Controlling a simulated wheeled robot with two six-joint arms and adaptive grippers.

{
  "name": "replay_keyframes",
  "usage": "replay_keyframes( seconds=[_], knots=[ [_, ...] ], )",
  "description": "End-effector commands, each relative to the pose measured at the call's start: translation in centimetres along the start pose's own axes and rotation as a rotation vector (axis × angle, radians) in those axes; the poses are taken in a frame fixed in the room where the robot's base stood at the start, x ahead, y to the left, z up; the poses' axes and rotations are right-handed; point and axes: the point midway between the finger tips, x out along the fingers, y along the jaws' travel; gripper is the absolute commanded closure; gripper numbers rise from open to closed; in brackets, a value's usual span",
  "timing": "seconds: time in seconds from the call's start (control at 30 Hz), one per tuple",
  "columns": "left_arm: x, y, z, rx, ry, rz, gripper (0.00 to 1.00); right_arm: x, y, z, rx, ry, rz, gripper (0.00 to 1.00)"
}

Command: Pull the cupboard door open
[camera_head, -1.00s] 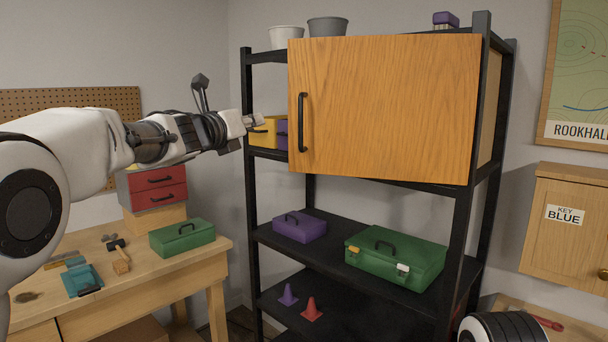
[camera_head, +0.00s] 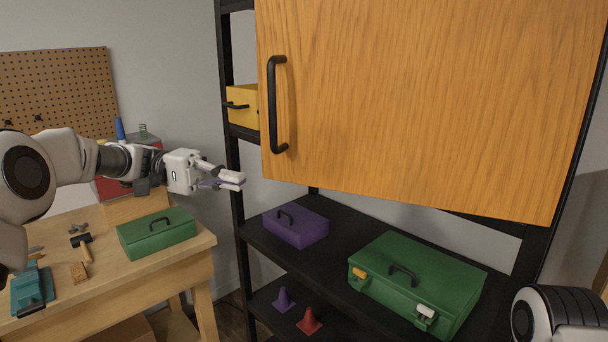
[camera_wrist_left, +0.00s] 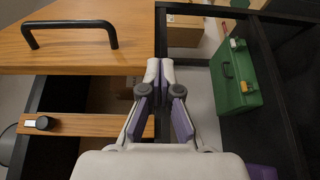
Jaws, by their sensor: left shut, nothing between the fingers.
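The cupboard door (camera_head: 430,100) is a large orange-brown wooden panel on the black shelf rack. Its black bar handle (camera_head: 276,104) stands upright near the left edge. In the left wrist view, the fingertips (camera_wrist_left: 160,67) are together, and the handle (camera_wrist_left: 70,28) shows on the wooden panel (camera_wrist_left: 100,58) at upper left, apart from the fingers. My right gripper is not in view.
A black rack post (camera_head: 234,150) stands right behind my left gripper. A yellow box (camera_head: 241,105) sits left of the door. A purple box (camera_head: 297,226) and a green toolbox (camera_head: 430,285) are on the shelf below. A workbench (camera_head: 190,262) is at left.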

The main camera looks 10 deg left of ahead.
Motion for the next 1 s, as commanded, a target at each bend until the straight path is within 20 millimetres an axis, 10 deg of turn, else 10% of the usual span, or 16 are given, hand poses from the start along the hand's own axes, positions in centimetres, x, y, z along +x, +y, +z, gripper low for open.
replay_keyframes(
  seconds=[0.6,1.0],
  knots=[
    [10.3,1.2,0.5,-0.008,-0.013,0.029,1.0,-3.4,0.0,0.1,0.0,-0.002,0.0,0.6],
    [10.8,0.8,4.3,-0.003,-0.011,0.029,1.0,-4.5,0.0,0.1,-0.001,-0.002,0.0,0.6]
  ],
)
